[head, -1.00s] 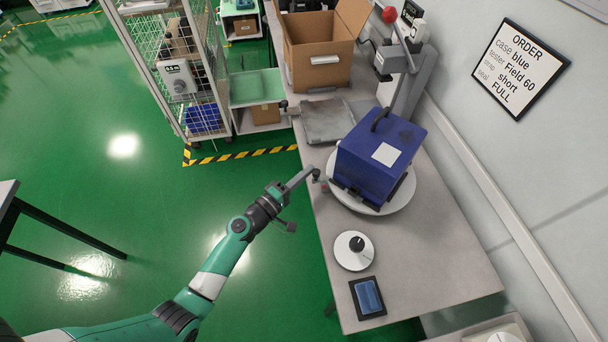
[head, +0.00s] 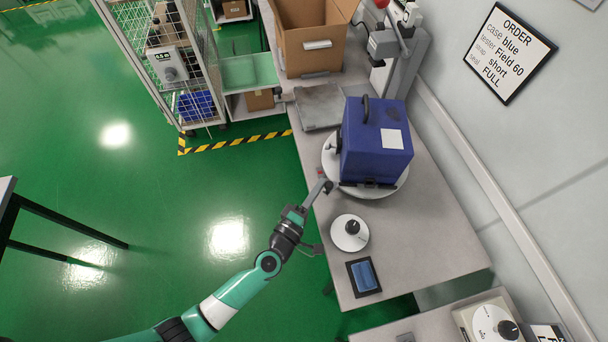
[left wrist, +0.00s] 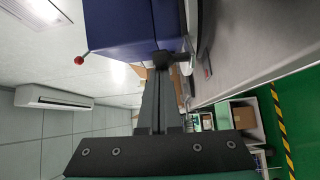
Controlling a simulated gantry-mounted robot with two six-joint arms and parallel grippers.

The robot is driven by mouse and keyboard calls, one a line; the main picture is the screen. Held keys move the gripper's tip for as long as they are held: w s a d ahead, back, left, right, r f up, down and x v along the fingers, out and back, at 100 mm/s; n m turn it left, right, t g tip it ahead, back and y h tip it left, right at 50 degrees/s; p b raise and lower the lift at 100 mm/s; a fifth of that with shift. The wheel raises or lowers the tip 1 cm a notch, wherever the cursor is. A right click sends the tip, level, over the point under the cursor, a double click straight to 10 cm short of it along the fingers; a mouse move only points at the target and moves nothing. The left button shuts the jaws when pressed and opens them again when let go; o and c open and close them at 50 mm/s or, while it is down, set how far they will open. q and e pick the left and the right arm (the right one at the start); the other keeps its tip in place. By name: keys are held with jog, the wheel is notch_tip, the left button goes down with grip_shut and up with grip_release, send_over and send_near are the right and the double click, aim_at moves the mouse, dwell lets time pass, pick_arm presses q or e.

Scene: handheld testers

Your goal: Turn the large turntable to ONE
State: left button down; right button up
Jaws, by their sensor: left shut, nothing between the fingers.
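The large turntable (head: 329,162) is a white disc on the grey bench, with a blue case (head: 375,150) on it. The case has a black handle on top, a white label, and dark fittings at its base. My left gripper (head: 325,187) is shut and empty at the disc's near left edge, beside the case's near left base corner; I cannot tell if it touches. In the left wrist view the shut fingers (left wrist: 161,60) overlap the lower edge of the blue case (left wrist: 120,25). No ONE mark is readable on the turntable. My right gripper is not in view.
A small white dial (head: 343,243) with a black knob and a blue-screened device (head: 365,276) lie nearer on the bench. A grey plate (head: 320,106) and cardboard box (head: 313,40) stand beyond. A lever stand (head: 400,70) is behind the case. An order sign (head: 510,53) hangs on the wall.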

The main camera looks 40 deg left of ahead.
pick_arm(q)
jog(key=d+p, duration=0.1)
jog(key=d, duration=0.2)
jog(key=shift+s+d, duration=0.15)
jog(key=shift+d, duration=0.15)
jog(key=shift+d+p, duration=0.3)
jog(key=shift+d, duration=0.95)
jog(key=shift+d, duration=0.15)
